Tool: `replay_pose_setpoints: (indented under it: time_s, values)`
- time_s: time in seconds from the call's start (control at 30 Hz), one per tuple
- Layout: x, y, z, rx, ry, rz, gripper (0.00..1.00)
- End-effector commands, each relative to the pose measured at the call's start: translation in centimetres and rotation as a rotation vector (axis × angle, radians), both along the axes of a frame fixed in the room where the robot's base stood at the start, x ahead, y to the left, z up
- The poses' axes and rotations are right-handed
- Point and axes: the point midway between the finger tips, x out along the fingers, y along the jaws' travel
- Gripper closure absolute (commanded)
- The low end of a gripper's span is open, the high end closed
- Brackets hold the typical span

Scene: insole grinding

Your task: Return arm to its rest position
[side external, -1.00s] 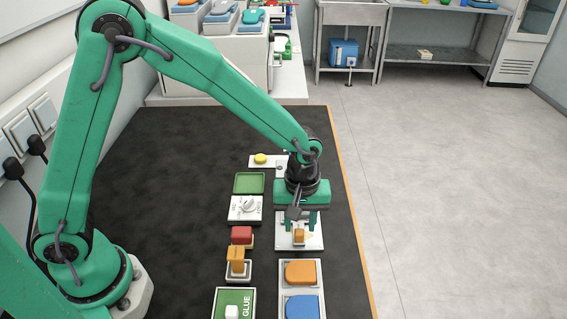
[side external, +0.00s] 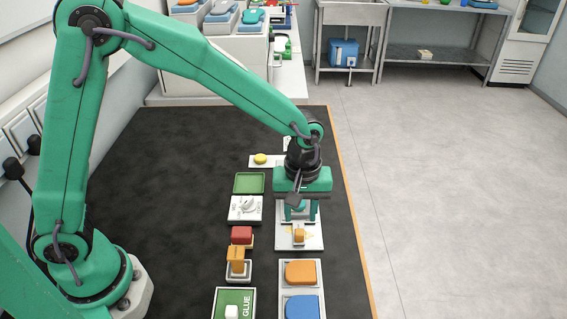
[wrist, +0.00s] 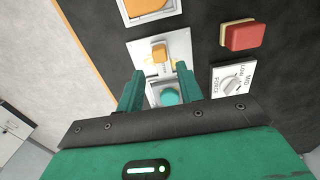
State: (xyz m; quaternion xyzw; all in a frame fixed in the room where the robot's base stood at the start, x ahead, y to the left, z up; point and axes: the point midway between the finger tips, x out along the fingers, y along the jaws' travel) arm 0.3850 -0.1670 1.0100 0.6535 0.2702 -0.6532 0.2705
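My gripper (side external: 300,213) is open, pointing down above the far part of a white plate (side external: 313,244). A round teal piece (wrist: 169,96) shows below and between the fingertips. The upper arm is bent, with the forearm reaching out over the black mat.
Nearer are a glue pad (side external: 220,300) and orange (side external: 300,272) and blue (side external: 302,307) pads. The black mat (side external: 165,190) is clear at left.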

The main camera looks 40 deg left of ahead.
Motion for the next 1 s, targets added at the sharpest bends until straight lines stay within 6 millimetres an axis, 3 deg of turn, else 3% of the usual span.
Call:
replay_pose_setpoints:
  time_s: [0.23, 0.47, 0.7, 1.0]
  values:
    - [-0.2, 1.1, 1.6, -0.01, -0.024, -0.033, 0.64]
    - [-1.3, 3.7, 5.4, -0.024, -0.085, -0.128, 0.64]
    - [-3.4, 7.0, 9.4, -0.023, -0.168, -0.255, 0.64]
    - [-6.8, 10.7, 13.3, 0.006, -0.27, -0.413, 0.64]
